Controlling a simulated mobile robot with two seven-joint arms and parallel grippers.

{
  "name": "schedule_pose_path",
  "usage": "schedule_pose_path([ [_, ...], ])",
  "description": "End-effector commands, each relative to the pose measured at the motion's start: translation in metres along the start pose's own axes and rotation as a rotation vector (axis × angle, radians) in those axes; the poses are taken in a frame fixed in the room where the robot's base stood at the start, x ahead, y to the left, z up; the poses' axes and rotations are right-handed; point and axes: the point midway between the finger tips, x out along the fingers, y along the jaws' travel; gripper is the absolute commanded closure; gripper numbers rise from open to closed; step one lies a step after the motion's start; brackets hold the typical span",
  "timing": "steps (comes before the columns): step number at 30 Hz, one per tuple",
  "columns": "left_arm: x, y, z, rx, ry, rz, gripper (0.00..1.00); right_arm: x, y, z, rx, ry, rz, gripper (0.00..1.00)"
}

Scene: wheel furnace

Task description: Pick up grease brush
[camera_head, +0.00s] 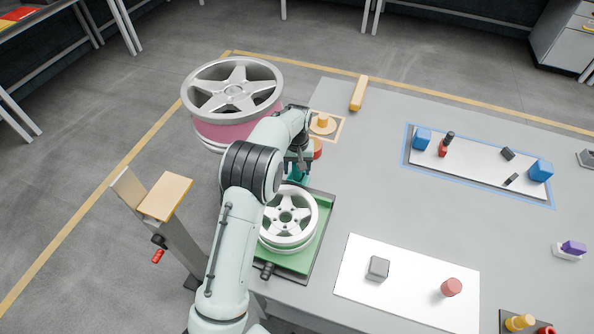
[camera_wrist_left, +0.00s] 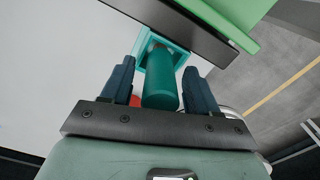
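A teal cylinder, which looks like the grease brush's handle (camera_wrist_left: 160,85), stands in a square teal holder (camera_wrist_left: 142,45) in the left wrist view. My left gripper (camera_wrist_left: 160,88) has its two dark fingers on either side of this handle, with narrow gaps. It is open. In the head view my left gripper (camera_head: 299,160) is over the left part of the table, just behind the white wheel. Teal (camera_head: 297,177) shows below it, partly hidden by the arm. The brush's bristles are hidden. My right gripper is not in view.
A white wheel (camera_head: 288,217) lies on a green tray (camera_head: 322,240) just in front. A large wheel with a pink band (camera_head: 232,98) stands behind left. A red-orange object (camera_head: 317,148) is close to the gripper's right. The table's middle (camera_head: 365,180) is clear.

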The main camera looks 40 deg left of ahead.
Motion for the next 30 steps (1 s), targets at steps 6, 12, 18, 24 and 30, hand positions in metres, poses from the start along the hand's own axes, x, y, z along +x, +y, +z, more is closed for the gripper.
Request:
schedule_pose_path([
  [6,0.0,0.0,0.0,0.0,0.0,0.0,0.99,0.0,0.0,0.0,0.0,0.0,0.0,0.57],
  [12,-0.001,0.0,0.0,0.0,0.001,0.001,0.99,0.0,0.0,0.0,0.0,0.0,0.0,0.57],
  [18,-0.021,0.001,-0.001,0.001,0.004,0.003,0.99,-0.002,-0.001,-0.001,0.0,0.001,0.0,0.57],
  [24,-0.063,0.001,-0.001,0.0,0.004,0.003,0.99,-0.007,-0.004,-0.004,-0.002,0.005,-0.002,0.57],
  [30,-0.092,0.001,-0.002,-0.001,0.004,0.004,0.99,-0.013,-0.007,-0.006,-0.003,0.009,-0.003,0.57],
])
